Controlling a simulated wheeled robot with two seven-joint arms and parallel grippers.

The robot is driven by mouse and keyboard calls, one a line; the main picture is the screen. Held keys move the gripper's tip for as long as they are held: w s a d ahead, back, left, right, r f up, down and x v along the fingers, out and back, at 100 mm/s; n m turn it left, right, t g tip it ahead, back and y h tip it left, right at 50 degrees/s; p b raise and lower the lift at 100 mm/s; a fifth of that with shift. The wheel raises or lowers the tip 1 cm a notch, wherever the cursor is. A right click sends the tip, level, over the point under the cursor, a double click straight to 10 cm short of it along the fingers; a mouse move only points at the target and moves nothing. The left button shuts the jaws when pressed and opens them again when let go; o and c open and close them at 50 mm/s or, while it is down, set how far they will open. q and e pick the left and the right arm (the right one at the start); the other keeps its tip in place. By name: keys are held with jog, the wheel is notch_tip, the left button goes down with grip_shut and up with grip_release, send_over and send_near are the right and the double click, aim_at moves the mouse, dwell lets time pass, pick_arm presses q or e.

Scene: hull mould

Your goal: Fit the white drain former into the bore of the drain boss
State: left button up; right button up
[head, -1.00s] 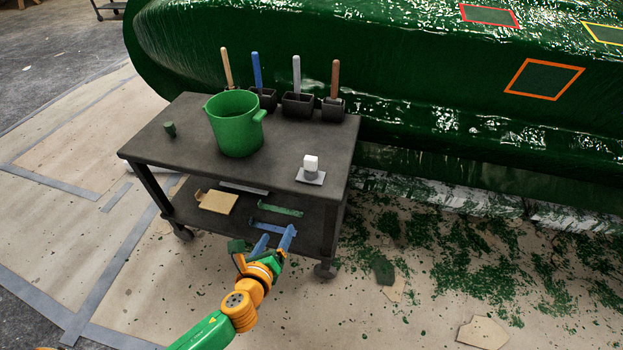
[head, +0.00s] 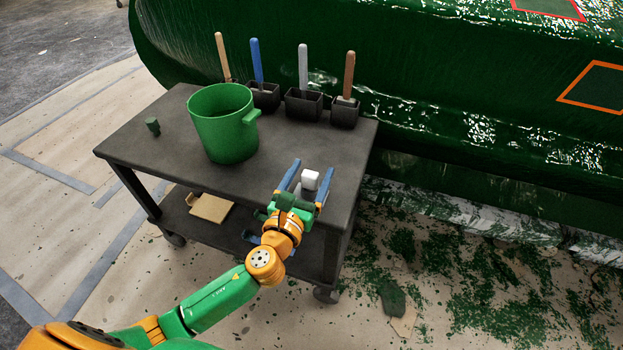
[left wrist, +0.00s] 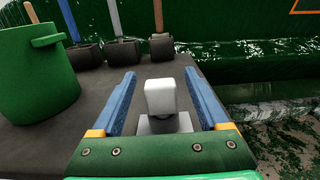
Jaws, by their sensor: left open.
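The white drain former (head: 310,179), a block with rounded edges, stands upright on a light grey base near the front right of the cart top. In the left wrist view the white drain former (left wrist: 160,97) stands between my blue fingers, with its grey base (left wrist: 148,126) showing below. My left gripper (head: 308,181) is open, one finger on each side of the former with gaps visible; it also shows in the left wrist view (left wrist: 163,80). A small dark green cylinder (head: 152,126) stands at the cart's left; I cannot tell if it is the drain boss. No bore is visible.
A green bucket (head: 222,135) stands left of the gripper on the dark cart top (head: 180,152). Several black holders with upright handles line the back edge. The green hull (head: 450,90) rises behind. A tan piece (head: 211,207) lies on the lower shelf.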

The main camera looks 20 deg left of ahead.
pick_arm(q)
jog(key=w, duration=0.2)
jog(key=shift+w+d+f, duration=0.1)
jog(key=shift+w+f, duration=0.05)
jog(key=shift+w, duration=0.25)
grip_shut()
